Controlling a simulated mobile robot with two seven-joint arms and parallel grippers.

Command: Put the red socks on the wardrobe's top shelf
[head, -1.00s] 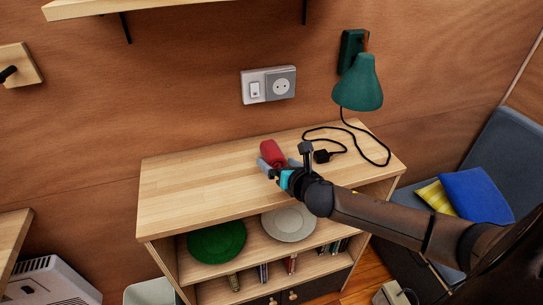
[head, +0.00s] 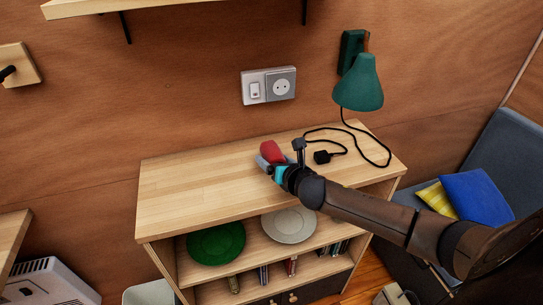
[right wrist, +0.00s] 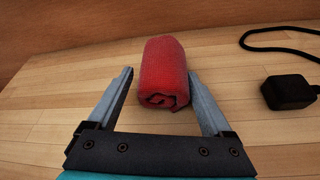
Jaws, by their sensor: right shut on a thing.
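The red socks (head: 272,151), a rolled bundle, are at the wooden cabinet top in the head view. They also show upright in the middle of the right wrist view (right wrist: 164,72). My right gripper (head: 275,161) reaches in from the right and is shut on the socks, with one finger on each side of them. In the head view the gripper hides their lower part. I cannot tell whether they still touch the wood. My left gripper is not in view. No wardrobe can be made out.
The wooden cabinet top (head: 190,185) is clear on its left. A black plug (head: 322,157) and its cord lie just right of the socks, below a green lamp (head: 359,84). Green (head: 216,243) and white (head: 288,223) plates are on the shelf below. A wall shelf (head: 170,4) overhangs above.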

